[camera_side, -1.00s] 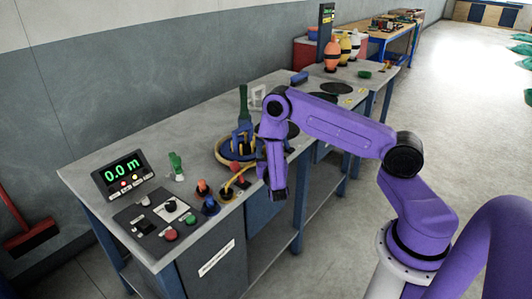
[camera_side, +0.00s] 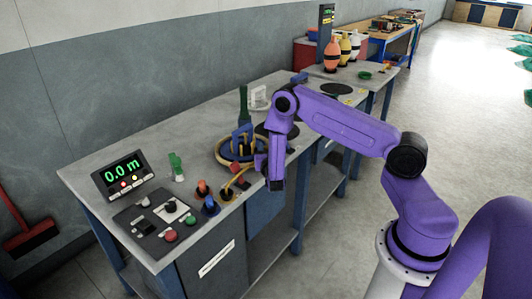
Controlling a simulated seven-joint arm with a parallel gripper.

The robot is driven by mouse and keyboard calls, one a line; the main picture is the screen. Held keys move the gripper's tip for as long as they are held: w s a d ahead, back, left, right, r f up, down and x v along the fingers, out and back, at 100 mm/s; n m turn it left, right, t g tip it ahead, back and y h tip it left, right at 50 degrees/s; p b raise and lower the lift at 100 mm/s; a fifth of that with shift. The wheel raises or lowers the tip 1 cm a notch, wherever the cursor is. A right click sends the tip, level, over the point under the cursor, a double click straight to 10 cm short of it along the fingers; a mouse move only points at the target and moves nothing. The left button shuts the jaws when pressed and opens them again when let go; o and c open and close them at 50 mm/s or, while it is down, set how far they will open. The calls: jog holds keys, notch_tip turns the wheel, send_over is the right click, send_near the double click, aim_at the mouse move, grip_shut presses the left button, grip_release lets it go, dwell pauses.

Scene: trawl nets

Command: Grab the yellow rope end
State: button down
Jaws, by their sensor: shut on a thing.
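My gripper (camera_side: 275,186) points down at the bench's front edge, right of the arc. It is shut on the yellow rope end; the fingers hide the held part. More yellow rope lies around a round blue-and-yellow winch or coil (camera_side: 228,157) just behind, partly hidden by my arm.
The grey bench (camera_side: 130,150) carries a display reading 0.0 m (camera_side: 122,170), a button panel (camera_side: 155,222), a green handle (camera_side: 176,166) and knobs (camera_side: 210,206). Orange, yellow and white floats (camera_side: 332,55) stand at the back.

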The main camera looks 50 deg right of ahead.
jog(key=shift+r, duration=0.8)
jog(key=s+a+r, duration=0.5)
jog(key=s+r, duration=0.6)
jog(key=s, duration=0.2)
jog(key=shift+r, duration=0.2)
